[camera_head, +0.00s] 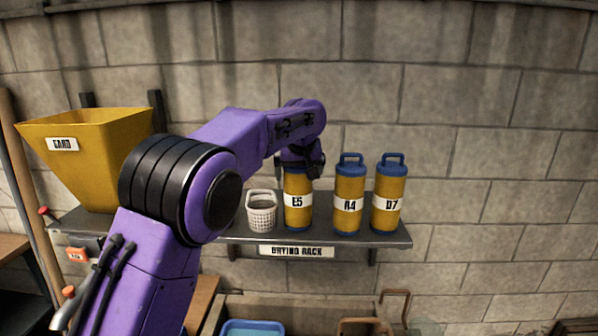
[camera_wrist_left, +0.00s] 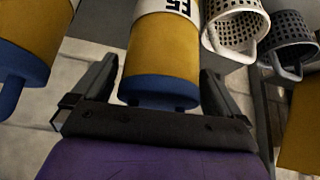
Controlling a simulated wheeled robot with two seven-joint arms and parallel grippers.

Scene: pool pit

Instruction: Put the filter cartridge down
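The filter cartridge E5 (camera_head: 298,214), yellow with a blue base and a white label, stands upright on the drying rack shelf (camera_head: 335,239). My left gripper (camera_head: 302,172) is at its top, which it partly hides. In the left wrist view, the E5 cartridge (camera_wrist_left: 163,50) appears upside down between the two spread fingers of the gripper (camera_wrist_left: 160,80). The fingers lie on either side of its blue cap and look apart from it. The cap's handle is mostly hidden by the gripper body. My right gripper is not in view.
Cartridges R4 (camera_head: 349,190) and D7 (camera_head: 388,185) stand to the right of E5. A white basket (camera_head: 261,213) stands close on its left; a darker basket (camera_wrist_left: 287,42) shows in the wrist view. A yellow hopper (camera_head: 85,165) is at the left. The wall is close behind.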

